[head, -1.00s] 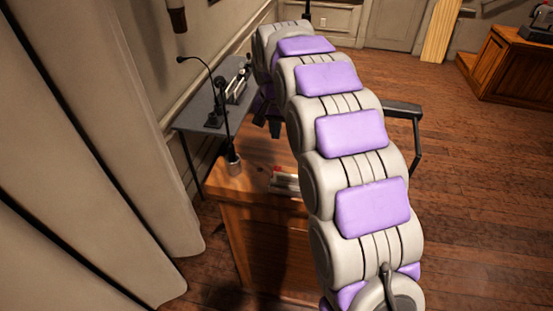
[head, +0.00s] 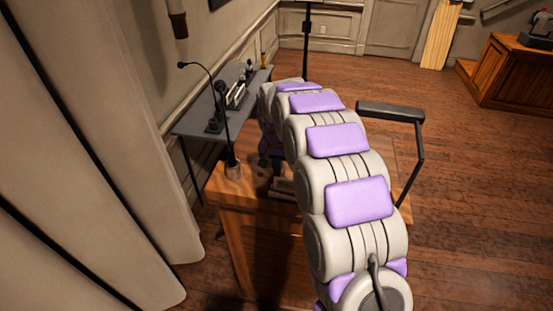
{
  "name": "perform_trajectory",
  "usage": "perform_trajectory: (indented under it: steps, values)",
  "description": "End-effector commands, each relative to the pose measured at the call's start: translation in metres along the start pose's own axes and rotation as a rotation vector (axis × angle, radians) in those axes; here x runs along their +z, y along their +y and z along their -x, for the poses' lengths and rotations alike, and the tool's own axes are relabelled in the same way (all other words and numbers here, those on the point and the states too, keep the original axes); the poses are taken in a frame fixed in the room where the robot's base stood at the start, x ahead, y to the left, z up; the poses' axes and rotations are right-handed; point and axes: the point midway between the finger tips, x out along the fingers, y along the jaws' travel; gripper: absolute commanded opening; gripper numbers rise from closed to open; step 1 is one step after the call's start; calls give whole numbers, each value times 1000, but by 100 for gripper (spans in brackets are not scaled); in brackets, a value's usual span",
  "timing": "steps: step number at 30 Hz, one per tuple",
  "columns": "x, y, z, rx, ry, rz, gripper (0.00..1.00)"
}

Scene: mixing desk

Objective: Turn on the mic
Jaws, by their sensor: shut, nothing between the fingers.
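A thin black gooseneck mic (head: 219,95) rises from a small grey base (head: 233,169) at the left end of the wooden desk (head: 228,190). Its neck bends over to the left, with the tip high near the curtain. My arm arches over the desk and bends down at its far end. My gripper (head: 276,167) points down over the desk, right of the mic base and apart from it. It is small, dark and partly hidden by my arm, shut and empty. A low device (head: 284,186) on the desk is mostly covered by my arm; I see no switch.
A grey side table (head: 195,118) with several small devices stands along the wall behind the desk. A black stand with a flat top (head: 390,111) rises at the desk's right. Curtains (head: 110,130) hang at the left. Open floor lies right.

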Motion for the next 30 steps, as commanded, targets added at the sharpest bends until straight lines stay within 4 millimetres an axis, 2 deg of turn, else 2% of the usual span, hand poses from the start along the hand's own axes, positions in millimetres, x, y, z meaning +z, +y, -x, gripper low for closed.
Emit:
perform_trajectory:
  steps: [30]
  values:
    - [4,0,-6,4,-40,1,0]
